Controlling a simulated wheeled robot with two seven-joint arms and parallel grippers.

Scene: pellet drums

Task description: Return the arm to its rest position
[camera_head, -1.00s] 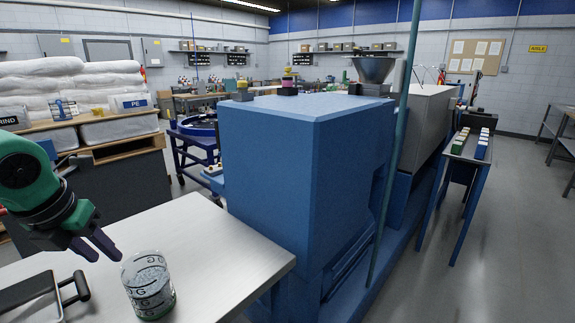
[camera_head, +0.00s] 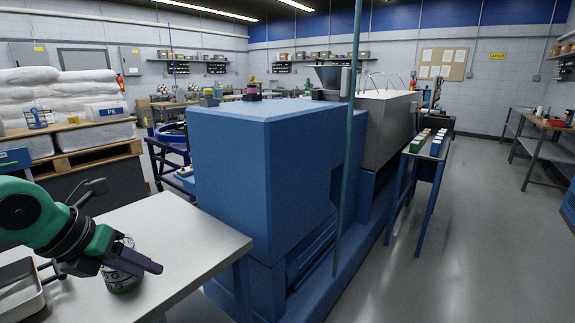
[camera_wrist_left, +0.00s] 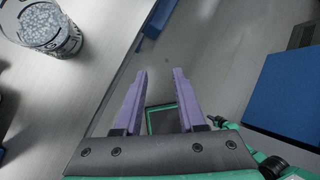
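My left gripper (camera_head: 142,258) is at the lower left of the head view, in front of the glass jar as seen from there. Its two purple fingers are spread with nothing between them in the left wrist view (camera_wrist_left: 159,76). The glass jar (camera_head: 122,282) with dark lettering stands upright on the steel table (camera_head: 195,240), partly hidden by the gripper. In the left wrist view the jar (camera_wrist_left: 47,32) holds pale pellets and stands apart from the fingers, at the upper left. My right gripper is not in view.
A metal tray (camera_head: 22,303) with a handle lies on the table at the left. The large blue machine (camera_head: 262,170) stands just beyond the table's right edge. A thin upright pole (camera_head: 350,150) stands before it. Open floor (camera_head: 455,250) lies at the right.

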